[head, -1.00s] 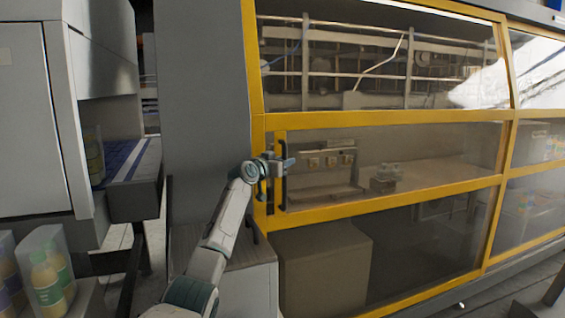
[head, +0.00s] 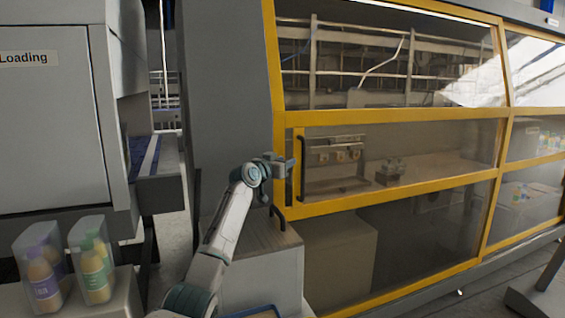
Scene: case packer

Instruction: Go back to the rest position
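My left gripper (head: 285,166) is in the middle of the head view, at the end of my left arm coming up from the bottom. It is in front of the left edge of the yellow-framed machine door (head: 400,190), close to the black door handle (head: 303,168). It appears to stand apart from the handle. The fingers are small and seen from the side, so their opening is not clear. The door looks shut. My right gripper is not in view.
Wrapped bottle packs (head: 92,262) stand on a ledge at the lower left. A grey cabinet marked "Loading" (head: 50,130) and a blue conveyor (head: 145,157) are at the left. Floor shows at the lower right.

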